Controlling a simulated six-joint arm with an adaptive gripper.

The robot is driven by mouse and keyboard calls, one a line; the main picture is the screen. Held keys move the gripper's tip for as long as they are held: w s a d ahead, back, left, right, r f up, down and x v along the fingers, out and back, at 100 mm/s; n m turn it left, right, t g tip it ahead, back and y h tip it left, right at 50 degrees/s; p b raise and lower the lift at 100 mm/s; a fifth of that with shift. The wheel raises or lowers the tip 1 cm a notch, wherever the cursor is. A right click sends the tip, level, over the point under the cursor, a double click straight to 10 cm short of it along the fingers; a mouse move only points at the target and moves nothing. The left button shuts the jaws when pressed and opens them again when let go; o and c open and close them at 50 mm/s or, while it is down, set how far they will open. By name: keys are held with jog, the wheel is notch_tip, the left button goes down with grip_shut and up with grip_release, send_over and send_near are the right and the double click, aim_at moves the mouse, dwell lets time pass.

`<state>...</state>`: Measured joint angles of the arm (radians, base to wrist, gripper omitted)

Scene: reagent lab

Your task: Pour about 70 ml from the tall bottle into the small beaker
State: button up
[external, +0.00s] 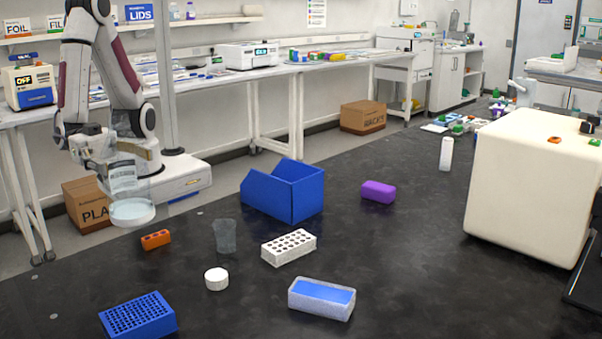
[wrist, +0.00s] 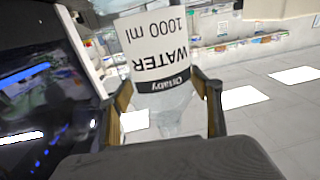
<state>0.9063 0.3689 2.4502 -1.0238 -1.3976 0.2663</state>
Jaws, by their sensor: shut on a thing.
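The tall clear bottle (external: 131,190) is in my gripper (external: 112,165), at the left of the external view. It looks roughly upright there, with pale liquid low in it. In the wrist view the bottle's label (wrist: 155,55) reads WATER 1000 ml upside down, and my gripper (wrist: 165,95) has a finger on each side of the bottle, shut on it. The small clear beaker (external: 225,236) stands upright on the black bench, to the right of the bottle and apart from it. I cannot make out any liquid in the beaker.
A white cap (external: 216,279) lies in front of the beaker. An orange block (external: 156,239), a blue bin (external: 284,192), a white rack (external: 288,247), a blue rack (external: 138,316) and a blue-topped box (external: 321,299) stand around it. The bench between bottle and beaker looks mostly clear.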

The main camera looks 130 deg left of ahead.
jog(key=s+a+n+g+y, duration=0.35)
jog(key=a+y, duration=0.25)
jog(key=a, duration=0.7)
jog(key=s+a+n+g+y, duration=0.25)
jog(key=a+n+y, duration=0.3)
jog(key=a, duration=0.65)
notch_tip(320, 180, down, 14)
jog(key=shift+w+r, duration=0.2)
jog(key=shift+r, duration=0.05)
jog(key=shift+a, duration=0.1)
